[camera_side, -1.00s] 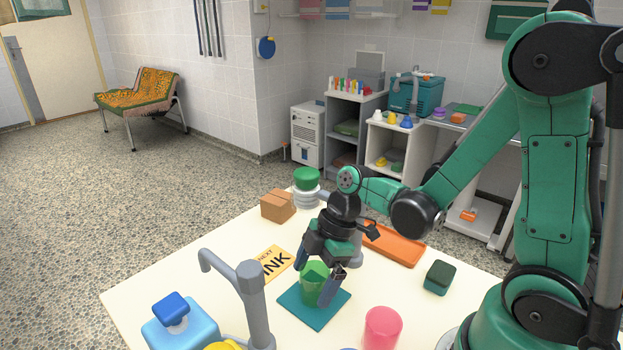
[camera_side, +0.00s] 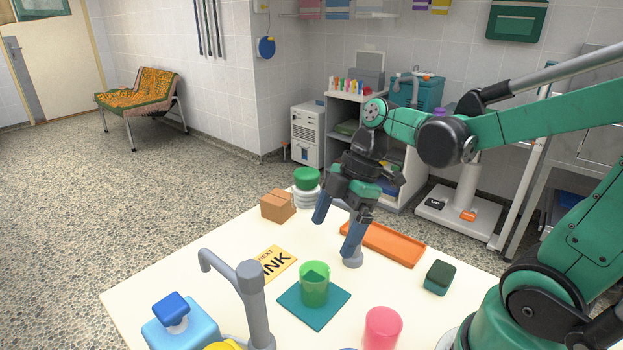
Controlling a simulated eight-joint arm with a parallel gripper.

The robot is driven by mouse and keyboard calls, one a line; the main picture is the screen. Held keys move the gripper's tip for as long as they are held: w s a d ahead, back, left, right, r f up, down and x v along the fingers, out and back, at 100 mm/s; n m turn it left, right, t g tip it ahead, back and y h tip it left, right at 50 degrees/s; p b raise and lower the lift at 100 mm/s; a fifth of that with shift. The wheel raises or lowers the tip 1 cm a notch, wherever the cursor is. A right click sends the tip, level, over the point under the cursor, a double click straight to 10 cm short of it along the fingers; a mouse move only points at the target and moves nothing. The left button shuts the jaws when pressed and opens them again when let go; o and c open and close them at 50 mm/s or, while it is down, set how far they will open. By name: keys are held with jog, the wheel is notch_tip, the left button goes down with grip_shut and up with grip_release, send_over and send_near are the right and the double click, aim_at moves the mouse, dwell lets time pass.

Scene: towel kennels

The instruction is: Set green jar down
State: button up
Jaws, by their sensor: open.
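The green jar (camera_side: 314,285) is a see-through green cup with darker green inside. It stands upright on the teal square mat (camera_side: 291,304) on the white table. My gripper (camera_side: 337,236) is open and empty. It hangs above the table, up and to the right of the jar in the picture, apart from it. Its two blue fingers point down.
An orange tray (camera_side: 405,249) lies behind the mat. A pink cup (camera_side: 382,328) and a dark green block (camera_side: 439,277) stand to the right.

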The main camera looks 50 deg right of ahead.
jog(key=m+t+h, duration=0.1)
jog(key=m+t, duration=0.1)
jog(key=m, duration=0.2)
jog(key=r+m+t+h, duration=0.1)
jog(key=m, duration=0.4)
jog(key=a+r+m+t+h, duration=0.1)
jog(key=m+t+h, duration=0.1)
jog(key=m, duration=0.2)
jog(key=shift+w+a+m+t, duration=0.1)
jog(key=shift+w+m+t, duration=0.15)
jog(key=shift+m+t, duration=0.05)
